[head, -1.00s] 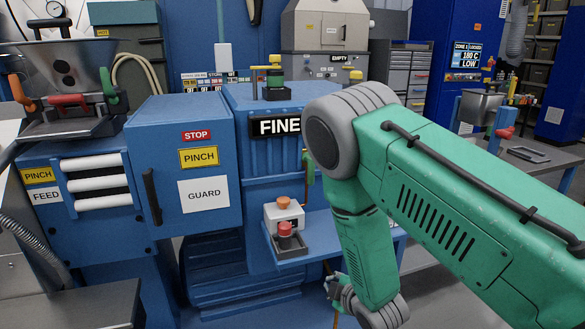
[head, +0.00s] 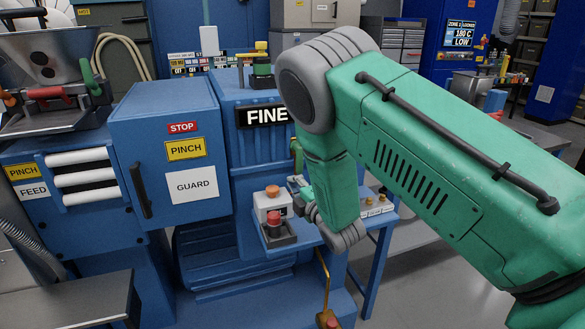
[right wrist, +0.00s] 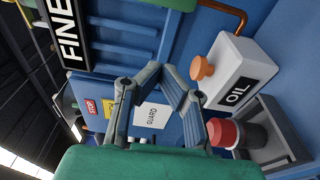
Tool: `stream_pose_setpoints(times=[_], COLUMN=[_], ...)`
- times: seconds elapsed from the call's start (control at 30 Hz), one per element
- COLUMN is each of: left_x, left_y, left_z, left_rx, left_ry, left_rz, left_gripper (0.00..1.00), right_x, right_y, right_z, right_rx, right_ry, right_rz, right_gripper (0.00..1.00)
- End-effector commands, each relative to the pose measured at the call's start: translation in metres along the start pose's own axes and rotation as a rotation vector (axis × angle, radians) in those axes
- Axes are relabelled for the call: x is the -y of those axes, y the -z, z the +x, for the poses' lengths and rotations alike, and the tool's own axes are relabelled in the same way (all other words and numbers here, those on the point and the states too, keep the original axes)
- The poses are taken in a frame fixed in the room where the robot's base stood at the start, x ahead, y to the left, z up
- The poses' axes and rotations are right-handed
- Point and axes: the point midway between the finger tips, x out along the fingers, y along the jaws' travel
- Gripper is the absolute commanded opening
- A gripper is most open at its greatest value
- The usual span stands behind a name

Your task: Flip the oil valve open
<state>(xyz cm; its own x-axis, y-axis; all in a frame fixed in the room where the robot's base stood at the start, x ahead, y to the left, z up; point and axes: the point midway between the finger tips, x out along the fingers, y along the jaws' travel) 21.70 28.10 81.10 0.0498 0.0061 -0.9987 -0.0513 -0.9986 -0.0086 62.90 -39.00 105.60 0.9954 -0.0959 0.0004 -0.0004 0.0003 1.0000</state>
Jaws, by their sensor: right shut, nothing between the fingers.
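A white box labelled OIL (right wrist: 240,76) with an orange knob (right wrist: 201,68) sits on the blue machine's shelf. It also shows in the head view (head: 269,208). A red-capped part (right wrist: 224,133) sits in a grey tray beside it. I cannot tell which part is the oil valve lever; a green and yellow fitting (head: 262,66) stands on top of the machine. My right gripper (right wrist: 160,70) is shut and empty, near the OIL box and apart from it. In the head view it is partly hidden behind my right arm. My left gripper is not in view.
The blue machine carries a FINE sign (head: 266,116). A guard door (head: 172,150) with a black handle stands at its left. A copper pipe (head: 323,270) runs below the shelf (head: 300,238). A hopper (head: 45,62) is at far left. Open floor lies at lower right.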

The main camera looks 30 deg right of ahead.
Motion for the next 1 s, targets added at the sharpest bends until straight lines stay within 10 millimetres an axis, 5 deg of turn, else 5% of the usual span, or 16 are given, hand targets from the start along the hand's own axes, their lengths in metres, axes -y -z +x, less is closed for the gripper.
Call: stream_pose_setpoints(times=[0.43,0.63,1.0], left_x=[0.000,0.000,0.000], left_y=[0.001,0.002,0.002], left_z=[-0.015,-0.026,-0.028], left_rx=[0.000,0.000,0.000], left_ry=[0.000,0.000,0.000], left_rz=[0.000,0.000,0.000], left_gripper=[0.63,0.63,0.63], right_x=[-0.002,-0.002,0.000], right_y=[0.001,-0.029,-0.037], right_z=[0.089,0.075,0.072], right_rx=[-0.001,0.002,0.000], right_ry=[-0.001,0.002,0.001], right_rz=[0.001,0.002,0.001], right_gripper=[0.00,0.00,0.00])
